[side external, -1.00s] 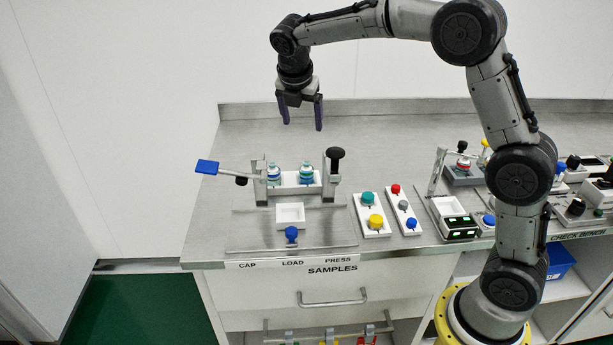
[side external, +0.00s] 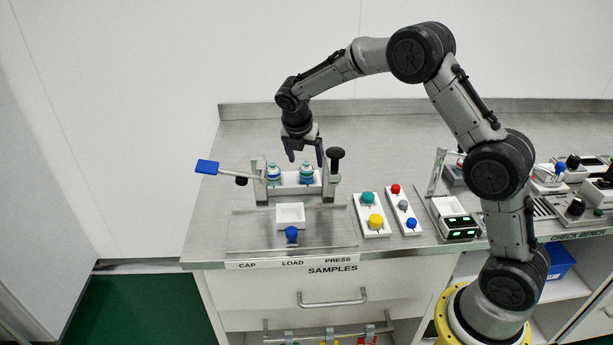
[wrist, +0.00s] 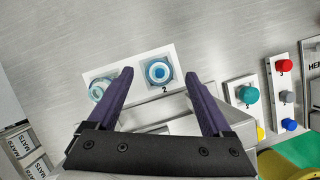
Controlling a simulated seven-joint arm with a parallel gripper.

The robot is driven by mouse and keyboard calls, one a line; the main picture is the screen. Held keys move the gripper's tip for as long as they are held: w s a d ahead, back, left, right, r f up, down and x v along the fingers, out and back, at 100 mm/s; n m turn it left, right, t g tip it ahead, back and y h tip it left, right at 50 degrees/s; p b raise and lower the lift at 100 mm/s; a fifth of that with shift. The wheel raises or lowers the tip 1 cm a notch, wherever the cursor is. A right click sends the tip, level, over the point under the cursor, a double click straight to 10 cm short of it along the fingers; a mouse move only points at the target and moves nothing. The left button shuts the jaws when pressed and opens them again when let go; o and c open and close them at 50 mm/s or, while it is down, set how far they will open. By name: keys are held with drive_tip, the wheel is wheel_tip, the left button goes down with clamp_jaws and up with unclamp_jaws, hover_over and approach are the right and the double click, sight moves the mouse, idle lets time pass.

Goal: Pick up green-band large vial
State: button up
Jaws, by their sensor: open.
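Two large vials with teal-blue tops stand upright in a white holder (side external: 290,188): a left vial (side external: 274,174) and a right vial (side external: 306,174). Both show coloured bands, but I cannot tell for sure which band is green. My gripper (side external: 305,155) is open, pointing down just above the right vial. In the wrist view, this vial (wrist: 159,71), by the mark 2, appears between my fingertips (wrist: 159,76). The left vial (wrist: 100,88) is outside the left finger. Nothing is between the fingers at their height, as far as I see.
A blue-ended lever (side external: 208,166) sticks out left of the holder, and a black-knobbed post (side external: 335,154) stands close at its right. A white tray (side external: 290,214) and a blue button (side external: 291,234) are in front. Button panels (side external: 372,213) stand to the right.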

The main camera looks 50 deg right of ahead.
sight(307, 164)
drive_tip(key=x, duration=0.3)
drive_tip(key=shift+f, duration=0.1)
clamp_jaws()
idle(0.4)
